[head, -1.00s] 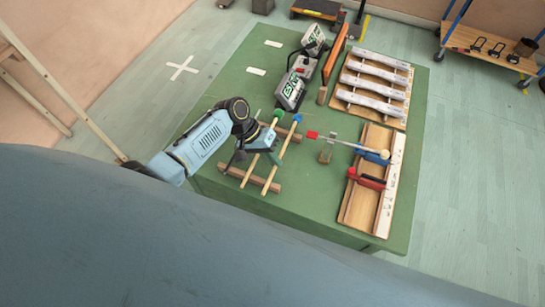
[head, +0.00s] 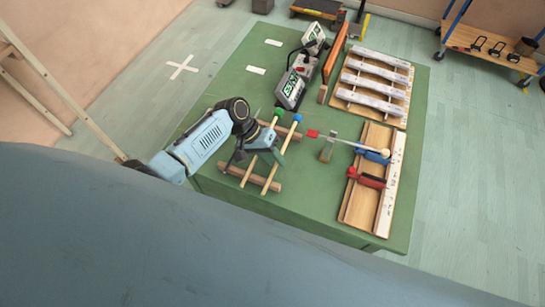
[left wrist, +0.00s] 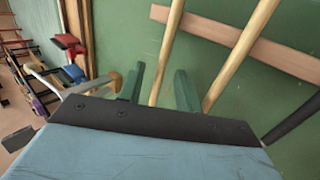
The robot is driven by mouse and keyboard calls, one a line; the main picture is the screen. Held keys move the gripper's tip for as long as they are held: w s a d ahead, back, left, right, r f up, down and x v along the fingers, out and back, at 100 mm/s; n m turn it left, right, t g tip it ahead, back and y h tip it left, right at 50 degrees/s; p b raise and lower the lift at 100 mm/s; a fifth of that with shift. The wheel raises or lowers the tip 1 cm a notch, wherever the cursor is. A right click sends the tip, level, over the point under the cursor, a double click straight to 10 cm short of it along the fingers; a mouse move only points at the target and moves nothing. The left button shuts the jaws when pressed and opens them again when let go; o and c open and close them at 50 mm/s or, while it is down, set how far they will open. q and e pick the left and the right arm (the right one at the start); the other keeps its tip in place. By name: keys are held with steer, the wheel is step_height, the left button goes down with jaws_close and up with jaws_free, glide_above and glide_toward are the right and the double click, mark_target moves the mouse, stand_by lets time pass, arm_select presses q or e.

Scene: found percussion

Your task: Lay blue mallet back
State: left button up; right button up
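The blue mallet (head: 289,138) has a pale wooden handle and a blue ball head. It lies across two brown wooden rails (head: 233,172), beside a green-headed mallet (head: 278,113). My left gripper (head: 277,158) is low over the handles. In the left wrist view its two green fingers (left wrist: 158,88) stand apart, one on each side of a wooden handle (left wrist: 166,50), with visible gaps. That handle appears to be the blue mallet's. The other handle (left wrist: 240,52) lies outside the fingers. The blue head is outside the wrist view. My right gripper is not in view.
On the green table (head: 225,115), a wooden tray (head: 347,213) holds blue (head: 366,154) and red clamps (head: 370,181). A bar instrument (head: 400,118) and dark devices (head: 291,90) stand farther back.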

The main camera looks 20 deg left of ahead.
arm_select(q)
steer(key=p+v, duration=0.1)
steer(key=v, duration=1.2)
steer(key=shift+r, duration=0.2)
steer(key=shift+a, duration=0.1)
